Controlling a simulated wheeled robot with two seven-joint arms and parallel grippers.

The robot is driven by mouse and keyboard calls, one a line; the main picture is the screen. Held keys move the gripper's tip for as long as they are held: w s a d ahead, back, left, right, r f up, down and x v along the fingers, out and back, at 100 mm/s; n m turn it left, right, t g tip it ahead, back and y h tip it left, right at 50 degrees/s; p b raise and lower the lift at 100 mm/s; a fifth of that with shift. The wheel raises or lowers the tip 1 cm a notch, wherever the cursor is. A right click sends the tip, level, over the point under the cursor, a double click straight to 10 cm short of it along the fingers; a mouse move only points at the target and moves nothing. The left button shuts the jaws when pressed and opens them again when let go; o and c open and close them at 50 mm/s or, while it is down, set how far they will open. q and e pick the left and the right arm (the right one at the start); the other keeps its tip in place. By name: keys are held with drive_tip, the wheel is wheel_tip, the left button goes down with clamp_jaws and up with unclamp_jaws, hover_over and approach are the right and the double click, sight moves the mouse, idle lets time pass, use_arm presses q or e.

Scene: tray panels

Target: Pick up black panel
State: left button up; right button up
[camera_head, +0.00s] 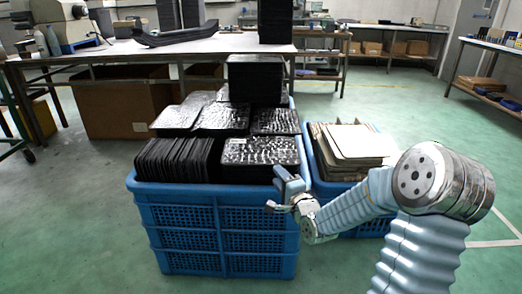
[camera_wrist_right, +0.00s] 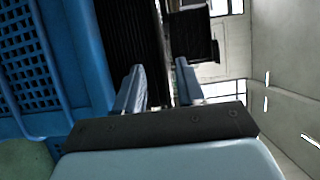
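Black panels fill the blue crate (camera_head: 225,216) in the head view. One textured black panel (camera_head: 261,150) lies flat on the pile at the front right, and several stand on edge in a row (camera_head: 178,160) at the front left. My right gripper (camera_head: 279,190) is at the crate's front right corner, just below the rim's height. In the right wrist view its two fingers (camera_wrist_right: 158,66) are apart with no panel visibly held between them. Dark panel edges (camera_wrist_right: 132,35) show beyond the fingers. My left gripper is not in view.
A second blue crate (camera_head: 375,223) with light brown sheets (camera_head: 350,142) stands to the right, behind my right arm. A taller black stack (camera_head: 255,78) rises at the back of the pile. A workbench (camera_head: 215,45) stands behind. Green floor is open at the left front.

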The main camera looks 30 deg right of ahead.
drive_tip(key=w, duration=0.5)
drive_tip(key=shift+w+d+r+p, duration=0.1)
drive_tip(key=shift+w+d+p, duration=0.1)
drive_tip(key=shift+d+p, duration=0.2)
clamp_jaws()
